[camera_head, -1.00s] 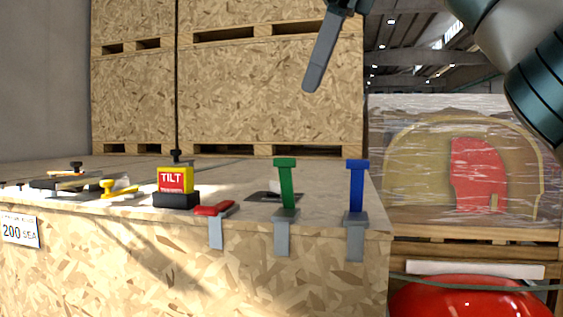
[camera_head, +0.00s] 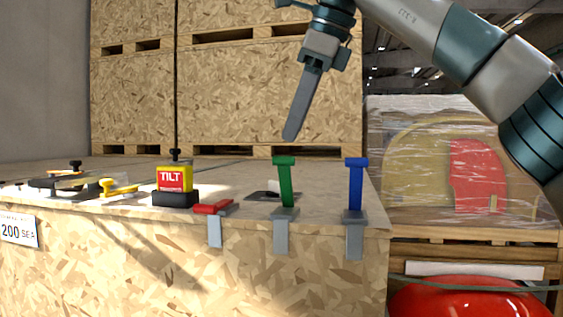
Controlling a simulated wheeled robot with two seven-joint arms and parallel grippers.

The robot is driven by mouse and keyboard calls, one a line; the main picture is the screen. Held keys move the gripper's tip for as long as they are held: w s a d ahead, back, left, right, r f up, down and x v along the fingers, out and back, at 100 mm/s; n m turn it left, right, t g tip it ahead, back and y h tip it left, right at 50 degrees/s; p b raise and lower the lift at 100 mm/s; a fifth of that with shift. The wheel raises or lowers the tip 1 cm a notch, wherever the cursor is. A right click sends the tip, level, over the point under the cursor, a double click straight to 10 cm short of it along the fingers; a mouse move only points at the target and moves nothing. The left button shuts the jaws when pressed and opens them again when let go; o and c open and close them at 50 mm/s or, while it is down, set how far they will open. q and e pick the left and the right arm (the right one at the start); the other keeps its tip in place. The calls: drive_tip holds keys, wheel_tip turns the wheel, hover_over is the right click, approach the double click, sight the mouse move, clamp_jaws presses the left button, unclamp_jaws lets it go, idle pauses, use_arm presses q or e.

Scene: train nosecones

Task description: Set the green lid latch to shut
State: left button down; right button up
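The green lid latch (camera_head: 285,184) stands upright at the front edge of the wooden crate lid, its grey hasp hanging down the front face. My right gripper (camera_head: 291,137) comes in from the upper right, pointing down, its fingertip just above the green latch's top and apart from it in the picture. Only one finger outline shows, so I cannot tell whether it is open or shut. My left gripper is not in view.
A blue latch (camera_head: 356,186) stands upright to the right. A red latch (camera_head: 213,207) lies flat to the left. A yellow TILT indicator (camera_head: 174,180) and a yellow latch-like piece (camera_head: 119,190) sit farther left. Stacked crates (camera_head: 270,90) rise behind.

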sight(281, 160)
drive_tip(key=p+x, duration=0.1)
drive_tip(key=x, duration=0.7)
drive_tip(key=shift+f, duration=0.15)
clamp_jaws()
